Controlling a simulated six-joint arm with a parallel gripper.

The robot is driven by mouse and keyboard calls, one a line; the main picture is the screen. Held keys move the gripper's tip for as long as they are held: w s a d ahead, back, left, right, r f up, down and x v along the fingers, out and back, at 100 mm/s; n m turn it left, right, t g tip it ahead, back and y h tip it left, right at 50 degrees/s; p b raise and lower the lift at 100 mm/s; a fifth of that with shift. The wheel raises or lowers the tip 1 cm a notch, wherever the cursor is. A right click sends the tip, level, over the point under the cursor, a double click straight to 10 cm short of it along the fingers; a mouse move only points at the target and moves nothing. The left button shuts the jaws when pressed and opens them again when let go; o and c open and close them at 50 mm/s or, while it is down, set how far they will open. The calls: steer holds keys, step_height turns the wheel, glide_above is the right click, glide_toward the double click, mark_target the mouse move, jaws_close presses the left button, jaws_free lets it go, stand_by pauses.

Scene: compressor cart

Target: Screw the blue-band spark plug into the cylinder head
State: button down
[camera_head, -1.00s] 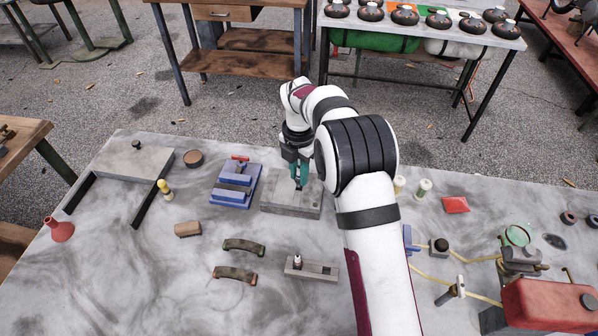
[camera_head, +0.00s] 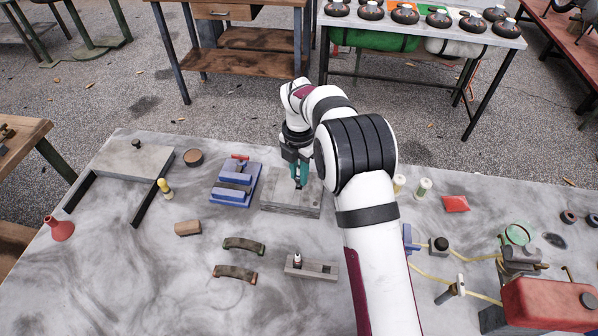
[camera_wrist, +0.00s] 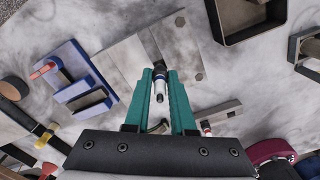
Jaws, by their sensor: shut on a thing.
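The blue-band spark plug (camera_wrist: 159,88) shows in the wrist view between the teal fingers of my gripper (camera_wrist: 160,73), which is shut on it. Its white body points toward the camera, and a dark blue band shows near the fingertips. The cylinder head (camera_wrist: 126,66) is the grey block beyond the fingertips; it also shows in the head view (camera_head: 281,202), under my gripper (camera_head: 299,187). The plug's far end lies over the block, at a dark slot or hole. I cannot tell how deep it sits, and its thread is hidden.
A blue vise-like fixture (camera_head: 234,184) stands left of the block. A grey holder (camera_head: 318,271) with a red-banded plug (camera_head: 297,260) lies in front. Two curved brown pieces (camera_head: 243,245) lie nearby. A red tank (camera_head: 545,303) is at the right.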

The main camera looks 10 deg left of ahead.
steer(key=shift+f, duration=0.75)
stand_by(0.5)
steer(key=c, duration=0.7)
jaws_free()
jaws_close()
steer(key=m, duration=0.4)
steer(key=shift+m, duration=0.3)
steer(key=shift+m, duration=0.6)
steer(key=m, duration=0.3)
steer(key=shift+m, duration=0.3)
